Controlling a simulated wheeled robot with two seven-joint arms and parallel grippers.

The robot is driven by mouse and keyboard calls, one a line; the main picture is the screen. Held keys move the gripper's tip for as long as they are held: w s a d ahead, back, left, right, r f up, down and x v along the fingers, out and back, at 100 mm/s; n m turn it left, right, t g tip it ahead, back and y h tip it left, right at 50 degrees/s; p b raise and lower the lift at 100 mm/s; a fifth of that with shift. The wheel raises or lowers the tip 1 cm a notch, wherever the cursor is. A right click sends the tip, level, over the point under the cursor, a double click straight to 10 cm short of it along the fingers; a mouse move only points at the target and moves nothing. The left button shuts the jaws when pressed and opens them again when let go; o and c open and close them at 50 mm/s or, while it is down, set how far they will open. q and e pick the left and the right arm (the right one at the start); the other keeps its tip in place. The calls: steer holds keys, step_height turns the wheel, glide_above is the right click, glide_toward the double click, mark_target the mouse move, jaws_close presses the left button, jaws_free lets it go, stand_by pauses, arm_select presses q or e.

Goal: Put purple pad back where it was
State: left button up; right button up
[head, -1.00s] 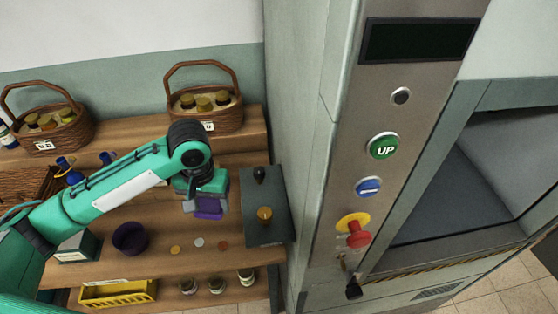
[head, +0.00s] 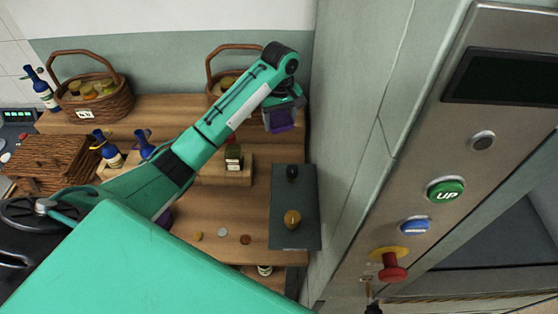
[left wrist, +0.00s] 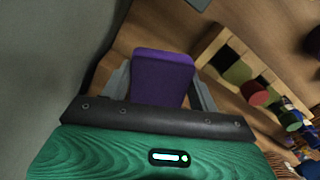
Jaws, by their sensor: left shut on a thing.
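The purple pad (left wrist: 162,78) is between the two fingers of my left gripper (left wrist: 160,85) in the left wrist view, and the gripper is shut on it. In the head view the purple pad (head: 281,119) hangs below my left gripper (head: 283,112), above the right end of the wooden shelving, near the cabinet wall. Wooden shelf surface shows below and behind the pad in the left wrist view. My right gripper is in neither view.
A dark tray (head: 306,240) with a black and an amber knob lies on the lower shelf. Several coins lie left of it. A wicker basket (head: 217,84) stands behind my arm, another basket (head: 116,105) further left. A lift panel (head: 462,150) stands at the right.

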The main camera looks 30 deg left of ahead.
arm_select(q)
steer(key=p, duration=0.3)
glide_above(280, 160)
steer(key=s, duration=0.2)
steer(key=f, duration=0.9)
steer(key=d+f, duration=0.1)
steer(key=f, duration=0.4)
step_height(280, 160, down, 4)
steer(key=shift+a+r+p, duration=0.1)
steer(key=shift+p, duration=0.2)
steer(key=shift+f, duration=0.25)
steer(key=shift+f, duration=0.1)
